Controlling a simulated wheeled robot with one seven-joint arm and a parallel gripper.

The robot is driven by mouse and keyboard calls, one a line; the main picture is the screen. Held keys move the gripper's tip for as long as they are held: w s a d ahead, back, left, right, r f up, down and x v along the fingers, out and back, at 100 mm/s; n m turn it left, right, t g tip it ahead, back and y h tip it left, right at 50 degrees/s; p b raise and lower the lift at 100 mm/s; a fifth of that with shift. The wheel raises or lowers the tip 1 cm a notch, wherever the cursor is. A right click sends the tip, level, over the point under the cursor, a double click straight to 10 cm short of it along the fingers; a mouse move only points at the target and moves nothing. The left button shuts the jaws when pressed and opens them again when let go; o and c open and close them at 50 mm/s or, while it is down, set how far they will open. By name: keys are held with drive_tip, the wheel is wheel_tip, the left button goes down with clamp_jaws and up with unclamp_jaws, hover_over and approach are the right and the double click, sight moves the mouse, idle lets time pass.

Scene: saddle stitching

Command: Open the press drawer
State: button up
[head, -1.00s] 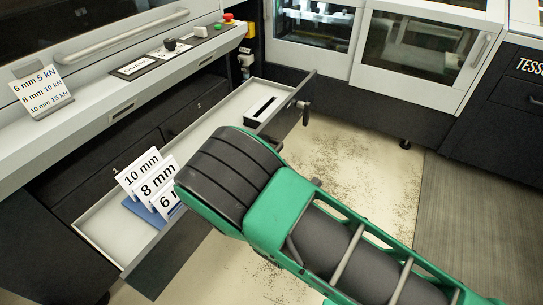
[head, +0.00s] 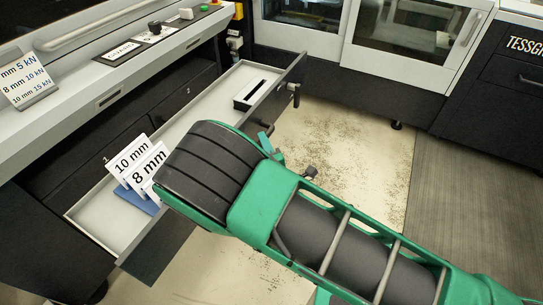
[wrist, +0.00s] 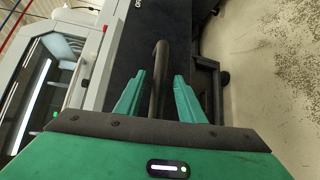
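The press drawer (head: 88,222) stands pulled out from under the press, its pale inside showing in the head view. Its dark front faces my arm. In the wrist view the dark drawer front (wrist: 128,45) carries a bar handle (wrist: 161,52). My gripper (wrist: 160,76) is open, its two green fingers on either side of the handle with a visible gap to each. In the head view my wrist hides part of the drawer front and the handle; only a little green of my gripper (head: 267,140) shows past it.
Cards marked 10 mm (head: 131,158) and 8 mm (head: 150,166) stand on a blue base in the drawer. A glass-door cabinet (head: 405,45) stands behind. The floor (head: 340,150) right of the drawer is clear.

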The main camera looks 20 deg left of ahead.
drive_tip(key=v, duration=0.8)
drive_tip(key=shift+w+d, duration=0.1)
idle(0.3)
